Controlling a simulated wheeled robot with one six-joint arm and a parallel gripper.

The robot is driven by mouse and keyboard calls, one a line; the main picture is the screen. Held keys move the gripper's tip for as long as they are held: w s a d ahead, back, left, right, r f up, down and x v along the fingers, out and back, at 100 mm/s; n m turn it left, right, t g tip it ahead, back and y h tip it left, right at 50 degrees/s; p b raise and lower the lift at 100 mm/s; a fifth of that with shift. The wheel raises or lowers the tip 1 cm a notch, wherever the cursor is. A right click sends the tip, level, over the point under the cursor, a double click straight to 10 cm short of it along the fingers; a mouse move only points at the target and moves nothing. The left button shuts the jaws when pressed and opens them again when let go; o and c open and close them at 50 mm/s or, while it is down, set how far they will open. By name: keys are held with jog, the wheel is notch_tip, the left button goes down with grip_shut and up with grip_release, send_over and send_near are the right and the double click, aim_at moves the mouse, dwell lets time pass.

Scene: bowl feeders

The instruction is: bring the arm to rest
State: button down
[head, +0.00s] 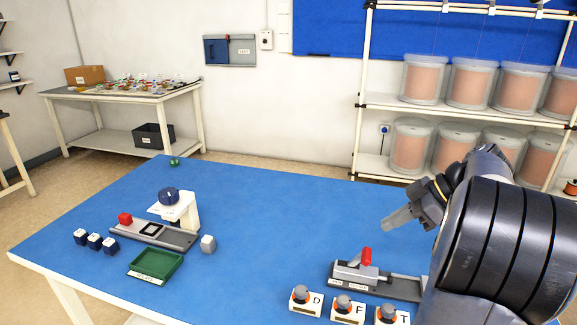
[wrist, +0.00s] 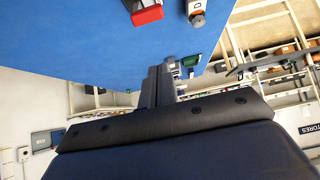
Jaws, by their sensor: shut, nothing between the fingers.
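My gripper (head: 388,224) is raised above the right part of the blue table in the head view, its fingers pointing left and slightly down. It is shut and holds nothing. In the wrist view the two dark fingers (wrist: 158,78) lie side by side, pressed together. My dark arm fills the right side of the head view and hides part of the table there.
The blue table (head: 240,268) carries a grey slide fixture with a red handle (head: 366,257) below my gripper. Several labelled knobs (head: 343,304) stand at the front. A green tray (head: 156,265), dark blocks (head: 95,241) and a white dial stand (head: 184,208) are at left. The middle is clear.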

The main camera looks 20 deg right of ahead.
aim_at(365, 253)
jog(key=x, duration=0.6)
jog(key=shift+w+a+r+b, duration=0.1)
jog(key=shift+a+b, duration=0.15)
jog(key=shift+b, duration=0.15)
jog(key=w+a+f+g+h+p, duration=0.1)
jog(key=p, duration=0.1)
jog(key=w+a+f+g+h+p, duration=0.1)
jog(key=a+h+p, duration=0.1)
jog(key=w+a+f+g+h+p, duration=0.1)
jog(key=a+f+h+p, duration=0.1)
jog(key=p, duration=0.1)
jog(key=shift+w+a+g, duration=0.25)
jog(key=shift+w+g, duration=0.05)
jog(key=shift+w, duration=0.1)
jog(key=shift+w+a+f+g+h, duration=0.35)
jog(key=shift+a+g+h, duration=0.1)
jog(key=shift+h, duration=0.25)
jog(key=shift+w+a+f+g+h, duration=0.3)
jog(key=shift+a+g+h, duration=0.2)
jog(key=shift+h, duration=0.2)
